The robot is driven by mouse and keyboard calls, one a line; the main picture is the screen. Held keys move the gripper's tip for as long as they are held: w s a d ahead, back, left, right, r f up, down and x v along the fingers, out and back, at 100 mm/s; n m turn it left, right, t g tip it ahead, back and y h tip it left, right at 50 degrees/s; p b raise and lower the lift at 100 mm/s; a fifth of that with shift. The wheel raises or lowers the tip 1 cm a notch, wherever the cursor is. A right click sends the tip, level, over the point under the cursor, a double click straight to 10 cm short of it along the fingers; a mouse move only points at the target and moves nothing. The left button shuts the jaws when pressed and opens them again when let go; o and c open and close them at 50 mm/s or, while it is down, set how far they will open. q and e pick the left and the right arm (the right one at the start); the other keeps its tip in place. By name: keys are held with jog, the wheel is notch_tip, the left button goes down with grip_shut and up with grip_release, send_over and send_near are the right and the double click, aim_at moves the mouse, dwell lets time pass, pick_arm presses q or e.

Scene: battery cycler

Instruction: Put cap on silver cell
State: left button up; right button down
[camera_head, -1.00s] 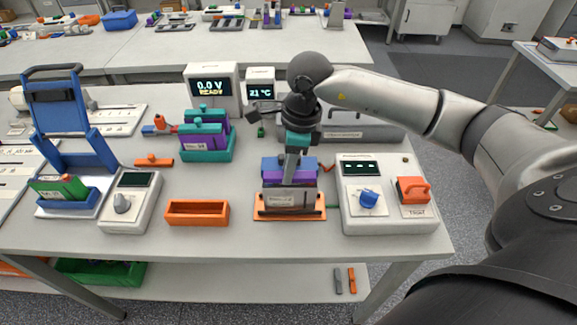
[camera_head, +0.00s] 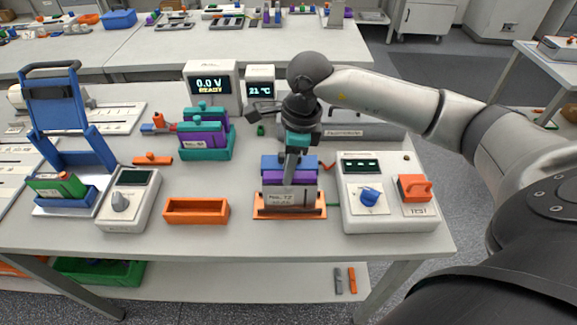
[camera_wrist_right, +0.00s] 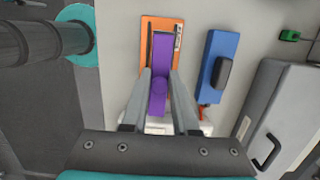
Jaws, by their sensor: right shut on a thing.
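A silver cell (camera_head: 283,199) with a printed label on its front stands upright in an orange holder (camera_head: 262,212). A purple cap (camera_head: 273,177) shows directly above the cell's front face. My right gripper (camera_head: 291,178) points down over it. In the right wrist view, its two fingers lie either side of the purple cap (camera_wrist_right: 158,95), shut on it. The cap lies lengthwise over the orange holder (camera_wrist_right: 148,28). I cannot tell whether it is fully seated, as its underside is hidden. My left gripper is not in view.
A blue block (camera_head: 272,161) with a dark handle lies just behind the cap. A white tester (camera_head: 388,216) with a blue knob stands close on the right. An empty orange tray (camera_head: 196,211) lies to the left. A teal rack (camera_head: 208,151) with purple units stands at the back left.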

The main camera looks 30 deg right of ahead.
jog(key=shift+c, duration=0.6)
grip_release()
jog(key=shift+r+p, duration=2.3)
jog(key=shift+r, duration=1.25)
jog(key=shift+c, duration=0.2)
grip_shut()
